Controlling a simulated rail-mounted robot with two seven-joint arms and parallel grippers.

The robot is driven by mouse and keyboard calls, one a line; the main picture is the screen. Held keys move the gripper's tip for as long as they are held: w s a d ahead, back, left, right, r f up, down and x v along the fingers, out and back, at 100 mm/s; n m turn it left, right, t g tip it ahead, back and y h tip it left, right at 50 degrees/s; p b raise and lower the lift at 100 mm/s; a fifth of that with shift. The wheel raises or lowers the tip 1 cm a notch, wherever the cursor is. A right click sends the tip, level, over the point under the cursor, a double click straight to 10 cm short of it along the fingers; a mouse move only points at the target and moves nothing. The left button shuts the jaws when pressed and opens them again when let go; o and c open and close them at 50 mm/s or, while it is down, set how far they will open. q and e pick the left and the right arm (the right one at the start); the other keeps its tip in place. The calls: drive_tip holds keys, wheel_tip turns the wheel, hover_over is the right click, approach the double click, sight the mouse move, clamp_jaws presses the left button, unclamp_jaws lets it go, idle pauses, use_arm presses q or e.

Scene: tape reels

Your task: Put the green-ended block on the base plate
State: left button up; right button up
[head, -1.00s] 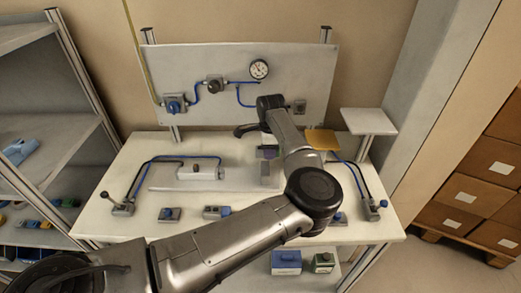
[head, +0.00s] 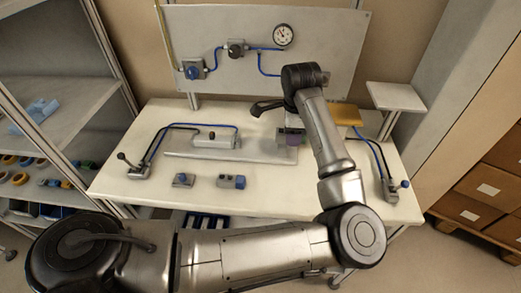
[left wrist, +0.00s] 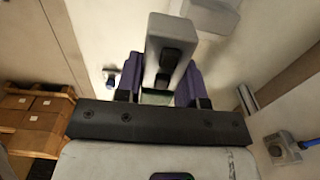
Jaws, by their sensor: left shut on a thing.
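My left gripper (head: 292,139) is shut on a grey block (head: 294,120) above the right end of the base plate (head: 232,154). In the left wrist view the grey block (left wrist: 168,55) has dark insets and sits between the purple fingers of my left gripper (left wrist: 158,90). A pale green patch shows at its near end, partly hidden by the gripper body. I cannot tell whether the block touches the plate. My right gripper is not in view.
A white block with a dark knob (head: 215,140) stands on the plate. A lever box (head: 138,171) is at the left and small blue-and-grey units (head: 232,181) are in front. A gauge panel (head: 340,40) stands behind. The table front is mostly free.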

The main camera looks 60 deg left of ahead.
use_arm(q)
drive_tip(key=shift+s+a+f, duration=0.1)
drive_tip(key=shift+s+f, duration=0.15)
drive_tip(key=shift+s, duration=0.05)
drive_tip(key=b, duration=0.1)
hover_over(261, 148)
wheel_tip(261, 148, down, 6)
drive_tip(key=shift+f, duration=0.1)
drive_tip(key=shift+s+f+b, duration=0.1)
drive_tip(key=shift+f+b, duration=0.4)
drive_tip(key=shift+f, duration=1.55)
drive_tip(key=shift+f, duration=0.1)
drive_tip(key=o, duration=1.1)
drive_tip(key=shift+c, duration=0.2)
